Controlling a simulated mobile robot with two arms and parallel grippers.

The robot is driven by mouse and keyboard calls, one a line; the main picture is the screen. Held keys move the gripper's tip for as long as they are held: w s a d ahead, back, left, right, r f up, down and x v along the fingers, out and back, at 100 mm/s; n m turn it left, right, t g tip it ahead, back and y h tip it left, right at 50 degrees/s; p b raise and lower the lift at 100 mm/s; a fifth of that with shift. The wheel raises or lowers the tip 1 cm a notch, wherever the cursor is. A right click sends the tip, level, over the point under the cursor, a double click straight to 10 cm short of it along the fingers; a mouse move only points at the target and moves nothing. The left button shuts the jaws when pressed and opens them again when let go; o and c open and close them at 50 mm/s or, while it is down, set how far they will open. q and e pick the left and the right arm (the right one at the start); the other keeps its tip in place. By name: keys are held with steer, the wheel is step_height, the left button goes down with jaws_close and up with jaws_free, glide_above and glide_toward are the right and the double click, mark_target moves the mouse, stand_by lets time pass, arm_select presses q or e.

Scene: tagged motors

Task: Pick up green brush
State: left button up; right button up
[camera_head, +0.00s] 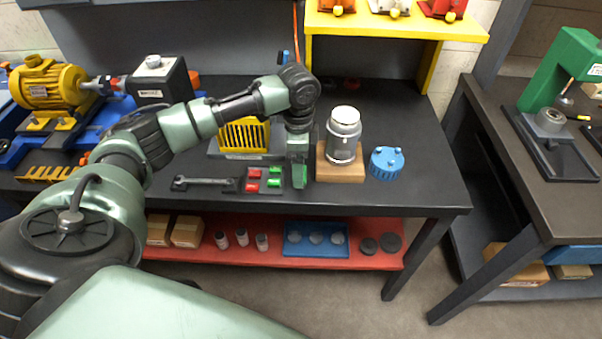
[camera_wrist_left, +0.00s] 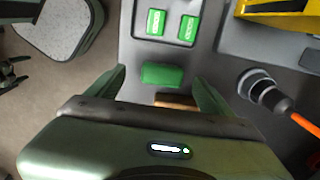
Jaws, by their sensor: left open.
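My left gripper (camera_head: 299,174) points down just right of a small dark tray (camera_head: 238,187), left of the wooden block. In the wrist view its two fingers (camera_wrist_left: 160,77) are apart, and a plain green block (camera_wrist_left: 162,75) shows between them; I cannot tell whether they touch it. Two green brushes (camera_head: 275,170) lie in the tray, beside two red brushes (camera_head: 254,172). The wrist view also shows the two green brushes, with pale lettering (camera_wrist_left: 156,22), above the gap between the fingers. My right gripper is not in view.
A silver canister (camera_head: 343,138) stands on a wooden block (camera_head: 340,172) close right of the gripper, with a blue round part (camera_head: 386,162) beyond. A yellow slotted rack (camera_head: 244,135) stands behind the tray. A wrench-like bar (camera_head: 204,182) lies left. The table's front edge is near.

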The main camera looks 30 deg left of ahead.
arm_select(q)
steer(key=f, duration=0.4)
steer(key=shift+w+d+f+p, duration=0.1)
steer(key=shift+w+p, duration=0.25)
steer(key=shift+s, duration=0.1)
steer(key=c, duration=1.5)
step_height(320, 180, up, 20)
steer(key=shift+r+b, duration=0.1)
steer(key=shift+b, duration=0.85)
